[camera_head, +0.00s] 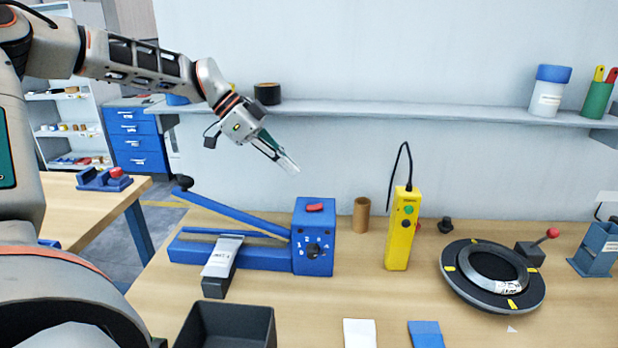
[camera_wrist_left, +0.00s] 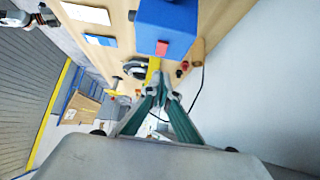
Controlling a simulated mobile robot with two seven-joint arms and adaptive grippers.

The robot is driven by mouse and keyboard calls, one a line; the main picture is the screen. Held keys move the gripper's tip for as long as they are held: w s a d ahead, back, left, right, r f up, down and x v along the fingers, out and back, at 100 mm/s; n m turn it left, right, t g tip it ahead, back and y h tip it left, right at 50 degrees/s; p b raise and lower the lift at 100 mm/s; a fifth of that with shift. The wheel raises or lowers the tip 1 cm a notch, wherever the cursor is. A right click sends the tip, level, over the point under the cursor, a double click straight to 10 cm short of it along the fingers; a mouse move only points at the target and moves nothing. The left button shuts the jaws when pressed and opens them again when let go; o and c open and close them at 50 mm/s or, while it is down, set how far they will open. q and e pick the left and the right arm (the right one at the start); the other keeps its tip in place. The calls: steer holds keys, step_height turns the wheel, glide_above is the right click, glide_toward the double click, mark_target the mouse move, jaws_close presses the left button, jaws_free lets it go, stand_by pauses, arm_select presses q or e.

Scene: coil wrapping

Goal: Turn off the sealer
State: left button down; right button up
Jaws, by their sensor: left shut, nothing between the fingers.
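The blue sealer (camera_head: 265,250) stands on the wooden table, with its long lever arm raised at the left. A red rocker switch (camera_head: 314,207) sits on top of its box, above a black dial with numbers on the front. My left gripper (camera_head: 291,168) is shut and empty, in the air above and slightly left of the switch, apart from it. In the left wrist view the sealer's blue box (camera_wrist_left: 168,27) and red switch (camera_wrist_left: 162,48) show beyond the shut left fingertips (camera_wrist_left: 160,82).
A yellow control pendant (camera_head: 400,235) and brown tube (camera_head: 361,214) stand right of the sealer. A black round turntable (camera_head: 455,284) holds a coil. A black bin (camera_head: 228,310) is at the front. A wall shelf (camera_head: 400,113) runs behind.

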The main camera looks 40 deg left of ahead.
arm_select(q)
steer(key=v, duration=0.4)
steer(key=shift+s+a, duration=0.25)
steer(key=shift+a, duration=0.25)
steer(key=shift+f, duration=0.1)
